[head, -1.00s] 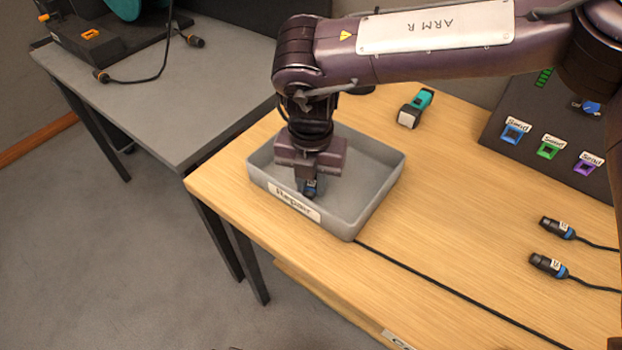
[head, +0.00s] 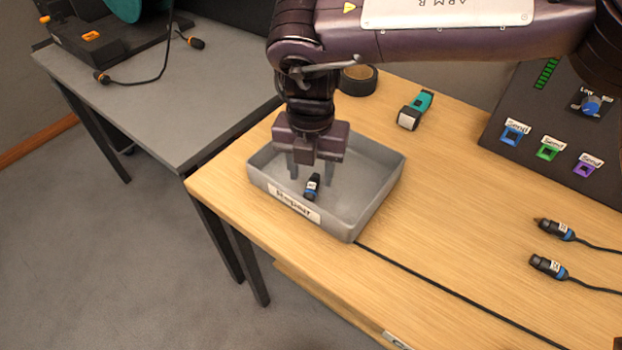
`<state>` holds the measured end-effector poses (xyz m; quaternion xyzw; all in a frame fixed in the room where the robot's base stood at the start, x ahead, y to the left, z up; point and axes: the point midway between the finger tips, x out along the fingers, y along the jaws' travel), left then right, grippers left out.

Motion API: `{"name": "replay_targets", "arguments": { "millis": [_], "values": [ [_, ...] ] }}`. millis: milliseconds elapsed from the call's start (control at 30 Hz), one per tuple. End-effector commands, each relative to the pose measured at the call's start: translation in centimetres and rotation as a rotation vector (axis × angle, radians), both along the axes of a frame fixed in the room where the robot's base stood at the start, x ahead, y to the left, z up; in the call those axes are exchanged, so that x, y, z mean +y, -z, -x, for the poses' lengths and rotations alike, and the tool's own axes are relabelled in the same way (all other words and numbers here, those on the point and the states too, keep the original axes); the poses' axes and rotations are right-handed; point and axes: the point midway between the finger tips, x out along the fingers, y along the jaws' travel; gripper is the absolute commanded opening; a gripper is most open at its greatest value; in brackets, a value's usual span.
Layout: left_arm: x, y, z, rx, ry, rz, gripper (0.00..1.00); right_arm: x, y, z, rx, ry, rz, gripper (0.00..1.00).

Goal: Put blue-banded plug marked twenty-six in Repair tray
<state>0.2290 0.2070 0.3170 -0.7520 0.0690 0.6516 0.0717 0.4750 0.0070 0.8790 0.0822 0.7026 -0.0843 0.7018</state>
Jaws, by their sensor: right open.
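The grey Repair tray (head: 376,198) stands on the wooden table near its left corner, its label on the front wall. A black plug with a blue band and a white tag (head: 313,187) lies inside the tray, near the labelled wall. The number on its tag is too small to read. My right gripper (head: 311,180) is above the tray, pointing down, its fingers apart and empty, with the plug between and below them. My left gripper is not in view.
Two blue-banded plugs on cables (head: 548,266) lie at the right of the table. A dark panel (head: 520,95) with Send sockets stands behind them. A teal-and-black tool (head: 415,110) and a black roll (head: 357,80) lie behind the tray. A grey table (head: 190,110) stands at left.

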Motion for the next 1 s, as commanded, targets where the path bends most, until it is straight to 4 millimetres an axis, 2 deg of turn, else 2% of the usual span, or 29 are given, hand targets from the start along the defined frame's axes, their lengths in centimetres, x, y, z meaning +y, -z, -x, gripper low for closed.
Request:
{"name": "replay_targets", "arguments": {
  "millis": [33,200,400,567,1000],
  "values": [
    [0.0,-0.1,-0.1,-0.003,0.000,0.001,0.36,0.0,-1.3,-0.1,-0.004,0.002,-0.002,0.46],
    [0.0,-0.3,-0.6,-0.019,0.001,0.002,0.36,0.1,-5.0,-0.1,-0.003,0.002,-0.001,0.46],
    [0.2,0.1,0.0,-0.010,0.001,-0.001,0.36,0.0,-7.7,-0.1,-0.001,0.000,-0.001,0.46],
    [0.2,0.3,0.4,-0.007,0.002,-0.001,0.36,0.1,-8.4,0.0,0.000,0.001,-0.001,0.46],
    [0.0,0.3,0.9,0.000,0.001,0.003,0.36,0.0,-8.4,0.0,0.000,0.000,0.000,0.46]
  ]
}}
